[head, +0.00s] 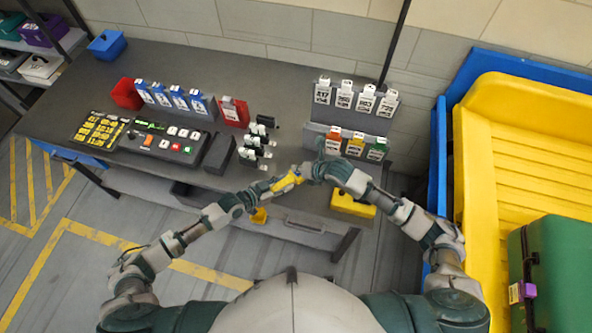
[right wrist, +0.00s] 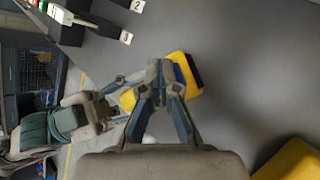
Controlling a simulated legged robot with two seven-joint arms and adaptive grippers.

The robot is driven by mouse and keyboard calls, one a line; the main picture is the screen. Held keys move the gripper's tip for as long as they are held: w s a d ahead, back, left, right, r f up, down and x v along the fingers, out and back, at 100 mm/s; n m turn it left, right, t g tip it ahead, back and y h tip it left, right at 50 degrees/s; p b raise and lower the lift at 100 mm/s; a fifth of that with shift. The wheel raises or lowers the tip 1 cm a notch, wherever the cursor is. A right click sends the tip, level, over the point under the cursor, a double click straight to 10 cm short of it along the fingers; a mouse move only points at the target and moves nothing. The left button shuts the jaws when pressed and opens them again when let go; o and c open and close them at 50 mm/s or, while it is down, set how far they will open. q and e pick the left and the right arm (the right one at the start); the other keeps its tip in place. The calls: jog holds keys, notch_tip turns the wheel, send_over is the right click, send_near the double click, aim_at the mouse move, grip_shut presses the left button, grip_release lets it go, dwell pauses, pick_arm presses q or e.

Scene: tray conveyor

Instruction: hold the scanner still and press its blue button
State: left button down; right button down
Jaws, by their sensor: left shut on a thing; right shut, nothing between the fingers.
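The yellow scanner (head: 285,184) is held in the air over the front part of the workbench. My left gripper (head: 271,188) is shut on it from the left. In the right wrist view the scanner (right wrist: 184,68) shows behind my right fingers, with a dark end at upper right. My right gripper (head: 307,172) is shut and empty, at the scanner's right end. Its closed fingertips (right wrist: 159,66) overlap the scanner in the right wrist view; I cannot tell whether they touch it.
The grey workbench (head: 235,75) carries a control panel (head: 150,138), a red bin (head: 127,94) and racks of labelled tags (head: 355,100). A yellow block (head: 352,204) sits at the front right edge. A yellow tray (head: 520,130) with a green case (head: 557,265) stands right.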

jog(key=shift+r, duration=0.75)
jog(key=shift+r, duration=2.55)
pick_arm(q)
jog(key=c, duration=0.7)
grip_release()
